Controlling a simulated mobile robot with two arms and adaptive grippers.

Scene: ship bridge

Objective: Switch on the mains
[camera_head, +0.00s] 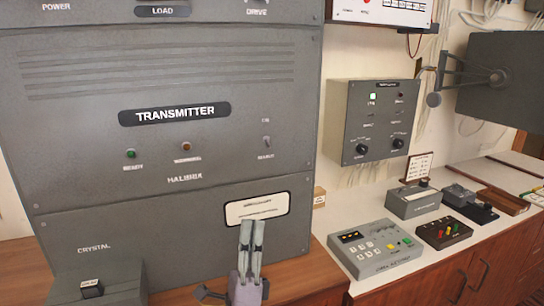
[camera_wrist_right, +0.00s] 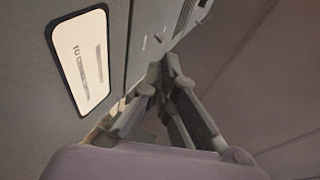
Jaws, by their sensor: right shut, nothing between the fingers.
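The large grey transmitter cabinet (camera_head: 170,80) fills the left of the head view. A small toggle switch (camera_head: 266,141) sits on its front right, near a green light marked READY (camera_head: 130,154) and an amber light (camera_head: 186,146). My right gripper (camera_head: 252,225) is shut and empty, fingers pointing up, in front of the white label plate (camera_head: 257,207) low on the cabinet. In the right wrist view the gripper (camera_wrist_right: 165,70) is beside the same label plate (camera_wrist_right: 82,60). My left gripper is not in view.
A grey wall box (camera_head: 377,125) with knobs and a lit lamp hangs right of the cabinet. A dark screen on an arm (camera_head: 505,80) is at upper right.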

